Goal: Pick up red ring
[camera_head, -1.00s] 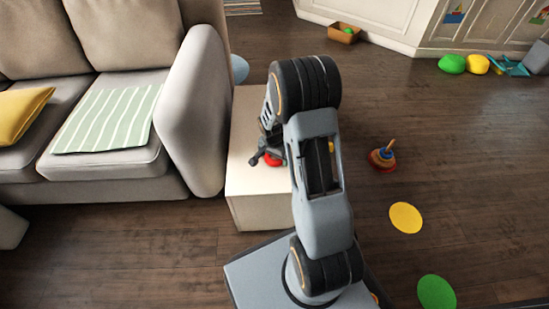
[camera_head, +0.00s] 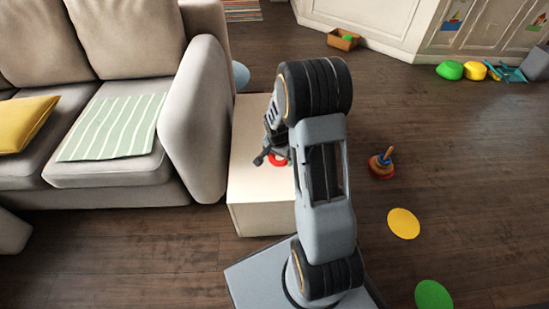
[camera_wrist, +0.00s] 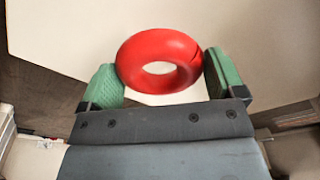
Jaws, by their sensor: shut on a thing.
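The red ring (camera_wrist: 158,47) is a thick, glossy ring with an open centre. In the wrist view it sits between the two green finger pads of my gripper (camera_wrist: 163,75), one pad at each side of it. My gripper is shut on the ring. In the head view the ring (camera_head: 277,160) shows as a small red patch at my gripper (camera_head: 271,157), over the top of the pale side table (camera_head: 252,183), partly hidden by the gripper. I cannot tell whether the ring touches the table top.
A beige sofa (camera_head: 196,110) stands left of the table. A ring stacker (camera_head: 381,163) is on the floor at right, with a yellow disc (camera_head: 403,223) and a green disc (camera_head: 433,296) nearer. A small box (camera_head: 343,40) lies by the far wall.

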